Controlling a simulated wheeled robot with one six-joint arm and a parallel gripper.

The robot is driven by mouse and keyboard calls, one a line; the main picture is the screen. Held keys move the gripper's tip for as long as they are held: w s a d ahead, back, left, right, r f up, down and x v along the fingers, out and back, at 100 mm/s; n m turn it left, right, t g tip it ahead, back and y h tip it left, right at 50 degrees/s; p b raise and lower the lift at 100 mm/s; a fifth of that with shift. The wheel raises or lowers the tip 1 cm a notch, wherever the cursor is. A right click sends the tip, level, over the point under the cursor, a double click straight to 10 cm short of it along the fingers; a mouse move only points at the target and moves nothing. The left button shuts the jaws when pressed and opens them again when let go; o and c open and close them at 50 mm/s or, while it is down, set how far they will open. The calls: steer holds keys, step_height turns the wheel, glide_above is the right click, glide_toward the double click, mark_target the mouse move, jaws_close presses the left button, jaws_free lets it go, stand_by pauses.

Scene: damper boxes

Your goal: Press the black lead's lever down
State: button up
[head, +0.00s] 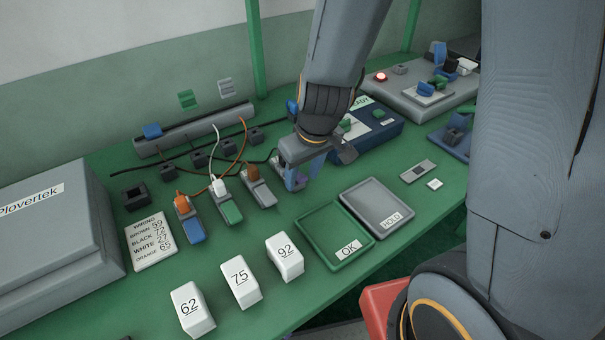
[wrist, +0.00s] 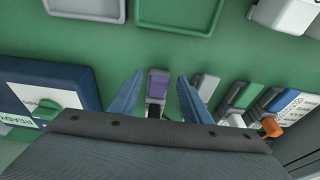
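My gripper (head: 303,172) is at the right end of the row of lead connectors in the head view. In the wrist view its two blue fingers (wrist: 159,92) are apart, with a connector with a purple end (wrist: 158,83) showing between them. The black lead (head: 258,159) runs across the table towards this connector and passes behind my gripper. My gripper hides most of this connector and its lever in the head view, so I cannot tell the lever's position. I cannot tell whether the fingers touch the connector.
To its left stand a grey connector with a brown lever (head: 252,172), a green one with a white lever (head: 218,186) and a blue one with an orange lever (head: 180,198). An OK tray (head: 309,218) and HOLD tray (head: 374,190) lie in front. A blue READY box (head: 385,134) stands behind right.

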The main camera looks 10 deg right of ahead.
steer(key=p+v, duration=0.1)
steer(key=v, duration=0.6)
steer(key=shift+r, duration=0.4)
steer(key=shift+s+d, duration=0.1)
steer(key=shift+d, duration=0.05)
